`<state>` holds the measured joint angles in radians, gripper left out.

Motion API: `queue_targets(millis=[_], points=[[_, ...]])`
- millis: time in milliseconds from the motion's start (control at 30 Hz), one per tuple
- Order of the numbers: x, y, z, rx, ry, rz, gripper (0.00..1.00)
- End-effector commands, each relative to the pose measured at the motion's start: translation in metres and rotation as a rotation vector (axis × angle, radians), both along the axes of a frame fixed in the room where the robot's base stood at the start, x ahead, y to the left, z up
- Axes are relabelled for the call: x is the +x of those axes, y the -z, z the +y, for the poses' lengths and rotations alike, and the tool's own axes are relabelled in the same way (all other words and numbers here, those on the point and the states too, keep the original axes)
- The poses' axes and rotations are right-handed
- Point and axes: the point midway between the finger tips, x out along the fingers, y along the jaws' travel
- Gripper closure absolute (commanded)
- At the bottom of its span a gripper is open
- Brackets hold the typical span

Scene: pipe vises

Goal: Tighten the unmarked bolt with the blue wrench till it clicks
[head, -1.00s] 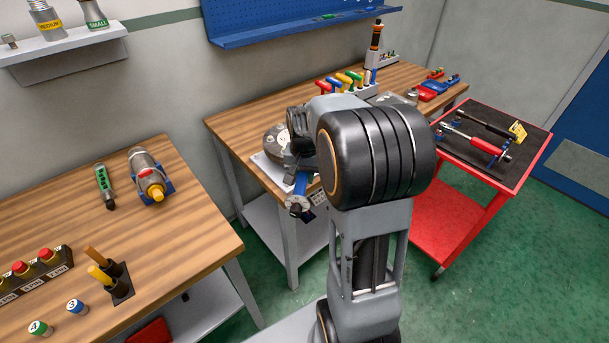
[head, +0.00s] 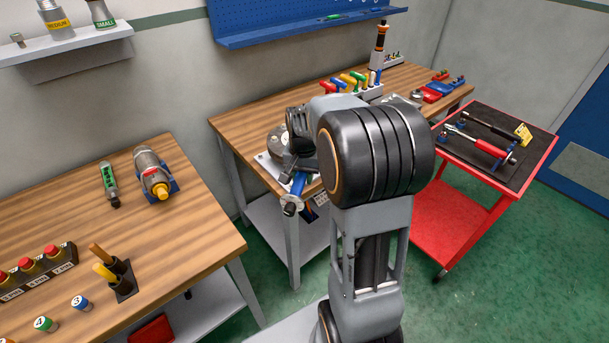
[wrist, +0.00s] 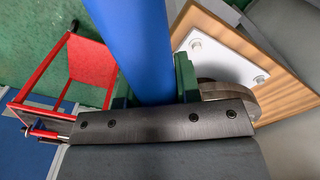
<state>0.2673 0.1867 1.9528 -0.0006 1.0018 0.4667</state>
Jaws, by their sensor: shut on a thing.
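My gripper (head: 298,163) is at the near edge of the back workbench, partly hidden behind my arm. It is shut on the blue wrench (head: 298,184). In the wrist view the blue wrench's handle (wrist: 130,40) runs between the green finger pads of my gripper (wrist: 155,88). In the head view the wrench's dark round end (head: 290,208) points down and forward, past the bench's edge. A grey round vise body (head: 277,146) stands on a white plate beside my gripper. I cannot make out the unmarked bolt or whether the wrench touches any bolt.
The wrist view shows the white plate (wrist: 215,45) with small round fixings. A rack of coloured-handled tools (head: 350,86) stands farther back on the bench. A red cart (head: 535,165) with tools is at right. The left workbench (head: 200,225) is apart, with green floor between.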

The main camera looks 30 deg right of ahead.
Motion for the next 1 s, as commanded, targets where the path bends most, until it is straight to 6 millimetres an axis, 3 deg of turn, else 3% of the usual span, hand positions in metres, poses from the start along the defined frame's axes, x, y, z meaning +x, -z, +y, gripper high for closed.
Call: queue_targets(millis=[600,1000], points=[[0.001,-0.001,0.001,0.001,0.024,-0.001,1.00],[-0.011,-0.001,-0.014,0.000,-0.120,-0.001,1.00]])
